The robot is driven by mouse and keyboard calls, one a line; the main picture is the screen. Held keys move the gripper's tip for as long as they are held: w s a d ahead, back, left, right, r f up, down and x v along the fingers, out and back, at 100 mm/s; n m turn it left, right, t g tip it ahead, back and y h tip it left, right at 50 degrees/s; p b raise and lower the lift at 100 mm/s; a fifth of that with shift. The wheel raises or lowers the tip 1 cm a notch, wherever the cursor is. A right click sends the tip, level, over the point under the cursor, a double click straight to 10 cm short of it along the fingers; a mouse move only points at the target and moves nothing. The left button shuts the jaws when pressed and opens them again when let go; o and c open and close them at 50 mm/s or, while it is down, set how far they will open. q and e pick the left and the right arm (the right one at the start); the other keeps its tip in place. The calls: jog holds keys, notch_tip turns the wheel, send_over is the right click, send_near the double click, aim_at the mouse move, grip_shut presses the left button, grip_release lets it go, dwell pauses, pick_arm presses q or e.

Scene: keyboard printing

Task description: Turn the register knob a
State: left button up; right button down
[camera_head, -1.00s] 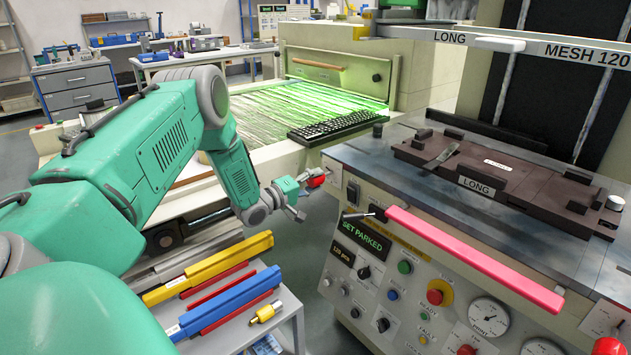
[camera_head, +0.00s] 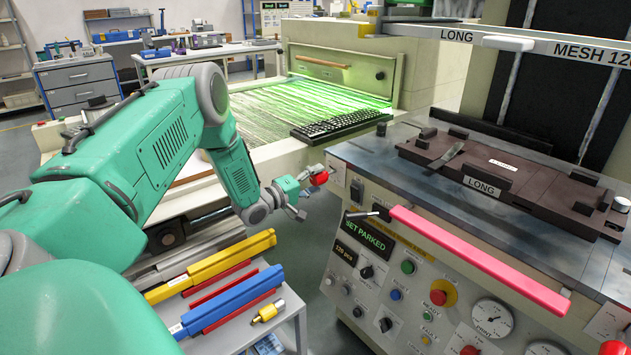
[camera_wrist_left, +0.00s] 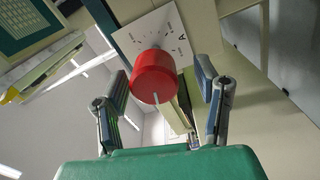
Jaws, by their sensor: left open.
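The register knob a is a red round knob (camera_wrist_left: 154,77) on a white dial plate (camera_wrist_left: 166,32) marked "A", in the left wrist view. In the head view the red knob (camera_head: 319,175) sits on the left side of the printing machine, beside my left gripper (camera_head: 308,187). In the wrist view my left gripper (camera_wrist_left: 165,88) is open, its two fingers apart on either side of the knob. The knob shows between them, with a visible gap to the right finger. I cannot tell whether the left finger touches it. My right gripper is not in view.
The machine's front panel with a pink bar (camera_head: 478,260), buttons and gauges is right of the gripper. A keyboard (camera_head: 341,125) lies on the green-lit conveyor behind. A cart (camera_head: 290,305) with yellow, red and blue bars (camera_head: 228,303) stands below the arm.

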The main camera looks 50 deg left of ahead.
pick_arm(q)
jog(key=s+a, duration=0.1)
jog(key=s, duration=1)
jog(key=shift+s+f, duration=0.15)
jog(key=shift+s, duration=0.2)
jog(key=shift+a, duration=0.1)
jog(key=s+d+f+m+g, duration=0.2)
jog(key=d+f+m+g, duration=0.2)
jog(key=d+f, duration=0.5)
jog(key=s+d+f+m+g, duration=0.2)
jog(key=d+f+m+g, duration=0.15)
jog(key=d, duration=0.95)
jog(key=s+d+f+m+g, duration=0.2)
jog(key=s+d+g, duration=0.1)
jog(key=s, duration=0.5)
jog(key=s+d+f+m+g, duration=0.2)
jog(key=s+d+m+g, duration=0.1)
jog(key=s, duration=0.5)
jog(key=s+d+f+m+g+y, duration=0.1)
jog(key=s+d+g, duration=0.3)
jog(key=s, duration=0.4)
jog(key=shift+f+m, duration=0.4)
jog(key=shift+m, duration=0.45)
